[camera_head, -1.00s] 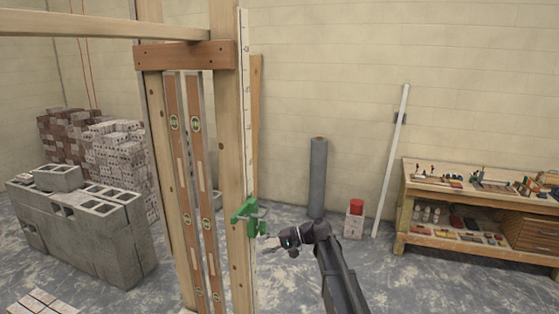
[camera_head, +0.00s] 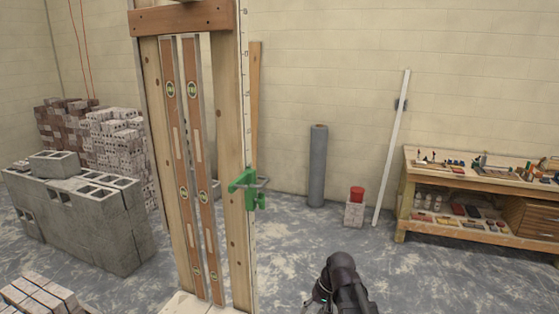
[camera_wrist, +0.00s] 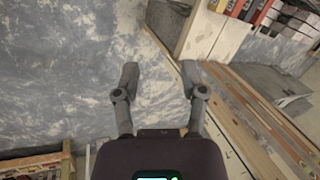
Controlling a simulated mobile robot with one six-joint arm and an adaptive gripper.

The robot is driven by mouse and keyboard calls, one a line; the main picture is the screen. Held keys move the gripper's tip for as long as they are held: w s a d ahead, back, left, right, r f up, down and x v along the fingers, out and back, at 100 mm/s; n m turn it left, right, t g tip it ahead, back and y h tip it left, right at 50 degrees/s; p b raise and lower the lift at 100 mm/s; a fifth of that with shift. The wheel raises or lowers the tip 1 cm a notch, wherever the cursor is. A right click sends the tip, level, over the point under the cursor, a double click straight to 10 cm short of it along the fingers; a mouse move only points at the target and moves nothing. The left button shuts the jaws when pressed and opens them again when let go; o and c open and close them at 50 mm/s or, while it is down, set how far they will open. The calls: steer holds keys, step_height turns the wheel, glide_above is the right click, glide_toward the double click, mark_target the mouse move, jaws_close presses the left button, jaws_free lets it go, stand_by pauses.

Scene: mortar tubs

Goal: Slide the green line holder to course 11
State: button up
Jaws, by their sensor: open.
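The green line holder (camera_head: 248,188) is on the white marked pole (camera_head: 247,110) at the right edge of the wooden frame. I cannot read the course numbers on the pole. My arm shows low in the head view, below and to the right of the holder, with clear space between them; its fingertips are not clearly seen there. In the wrist view my gripper (camera_wrist: 157,80) is open, with two grey fingers apart and nothing between them. The green holder does not show in the wrist view.
Two spirit levels (camera_head: 183,150) hang in the wooden frame (camera_head: 233,215). Concrete blocks (camera_head: 80,220) and brick stacks stand left. A grey roll (camera_head: 318,165), a red-topped block (camera_head: 355,208) and a workbench (camera_head: 470,190) stand right.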

steer(key=s+d+f+h+b, duration=0.3)
steer(key=s+d+f+h, duration=0.1)
steer(key=s+d, duration=0.3)
steer(key=shift+d+f, duration=0.3)
steer(key=shift+f, duration=0.3)
stand_by(1.4)
